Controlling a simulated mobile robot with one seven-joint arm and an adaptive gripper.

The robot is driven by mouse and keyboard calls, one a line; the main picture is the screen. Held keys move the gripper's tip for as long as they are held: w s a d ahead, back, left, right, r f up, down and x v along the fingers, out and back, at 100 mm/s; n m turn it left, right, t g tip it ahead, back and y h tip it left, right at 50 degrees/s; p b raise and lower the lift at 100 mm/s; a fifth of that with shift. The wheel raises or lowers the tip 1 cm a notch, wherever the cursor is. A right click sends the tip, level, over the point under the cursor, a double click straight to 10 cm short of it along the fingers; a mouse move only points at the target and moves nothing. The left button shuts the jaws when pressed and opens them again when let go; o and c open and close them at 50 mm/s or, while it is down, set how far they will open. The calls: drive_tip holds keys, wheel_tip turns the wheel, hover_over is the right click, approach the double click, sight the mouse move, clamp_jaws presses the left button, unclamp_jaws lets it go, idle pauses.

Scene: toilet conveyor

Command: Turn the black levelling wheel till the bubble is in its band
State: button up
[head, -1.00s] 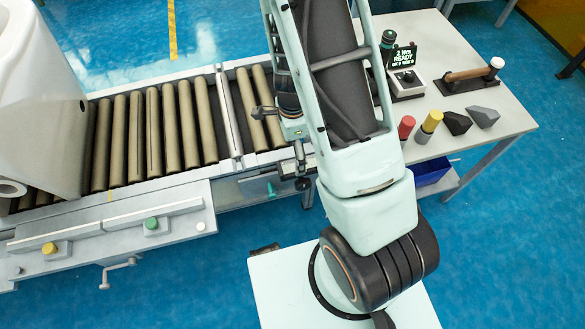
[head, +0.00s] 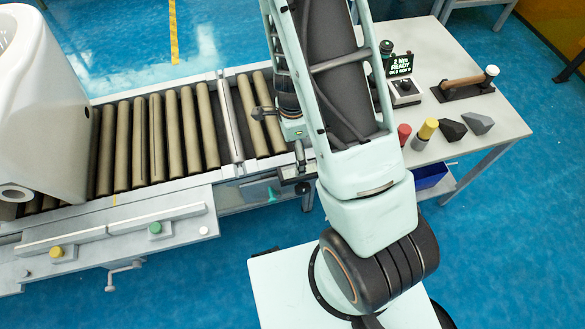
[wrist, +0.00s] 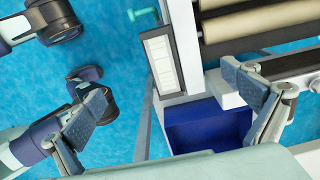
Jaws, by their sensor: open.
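My gripper (wrist: 168,100) is open and empty in the wrist view, its two dark pads wide apart. Between and beyond them are the conveyor's end, a blue bin (wrist: 205,130) and a pale framed panel (wrist: 160,62). I cannot tell whether this panel is the level gauge, and I make out no bubble or band. I cannot pick out the black levelling wheel with certainty in either view. In the head view my arm covers part of the conveyor's right end, where small dark parts are too small to tell apart.
The roller conveyor (head: 169,137) carries a white toilet (head: 50,110) at left. Its front ledge has a yellow knob (head: 56,252), a green knob (head: 154,228) and a crank (head: 124,275). Blue floor is open in front.

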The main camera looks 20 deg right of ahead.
wheel_tip(320, 180, up, 7)
drive_tip(key=p, duration=0.5)
drive_tip(key=shift+p, duration=0.35)
